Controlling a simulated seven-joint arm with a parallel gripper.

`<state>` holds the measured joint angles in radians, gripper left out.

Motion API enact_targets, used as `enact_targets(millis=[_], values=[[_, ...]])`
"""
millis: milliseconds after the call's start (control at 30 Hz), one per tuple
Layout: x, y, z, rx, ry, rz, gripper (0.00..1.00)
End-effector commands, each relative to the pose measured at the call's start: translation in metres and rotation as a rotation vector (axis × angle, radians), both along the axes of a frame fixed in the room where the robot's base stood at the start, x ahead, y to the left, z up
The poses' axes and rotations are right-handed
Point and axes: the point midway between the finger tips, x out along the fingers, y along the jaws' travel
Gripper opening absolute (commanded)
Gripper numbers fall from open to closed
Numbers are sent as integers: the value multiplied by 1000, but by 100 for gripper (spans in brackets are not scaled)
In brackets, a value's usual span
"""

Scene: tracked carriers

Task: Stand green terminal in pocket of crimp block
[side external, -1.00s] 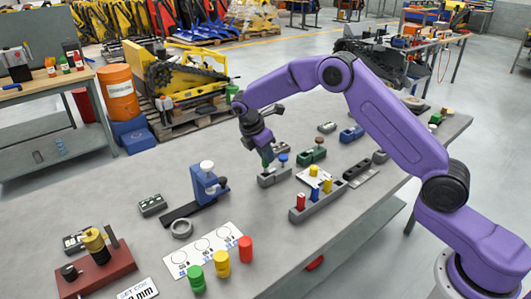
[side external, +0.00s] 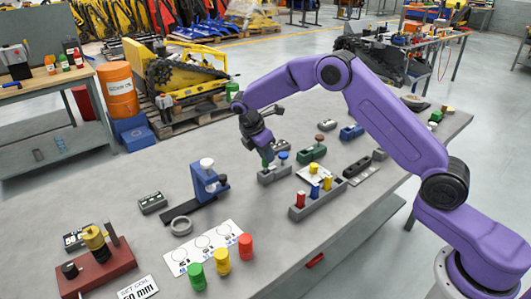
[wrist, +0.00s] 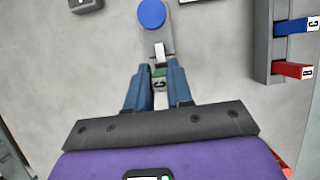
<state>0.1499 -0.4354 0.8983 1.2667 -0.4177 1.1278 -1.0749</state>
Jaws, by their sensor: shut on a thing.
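The crimp block (side external: 268,179) is a small grey block with a blue knob (wrist: 152,14) at one end. In the side view my gripper (side external: 266,146) is over the block's left part, with the green terminal (side external: 267,157) below the fingers, at the block's top. The pocket is hidden, so I cannot tell whether the terminal's foot is inside it.
A grey rack (side external: 308,208) with red, blue and yellow terminals stands to the right of the block. A green block (side external: 312,154) is behind it. A blue press (side external: 205,184) stands to the left. Bare table lies between press and crimp block.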

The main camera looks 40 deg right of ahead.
Motion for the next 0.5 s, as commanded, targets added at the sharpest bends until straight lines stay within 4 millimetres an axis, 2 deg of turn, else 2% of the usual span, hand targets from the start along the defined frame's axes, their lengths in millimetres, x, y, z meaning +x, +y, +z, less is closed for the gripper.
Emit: enact_targets(millis=[500], values=[[0,0,-7,-1,1,0,0]])
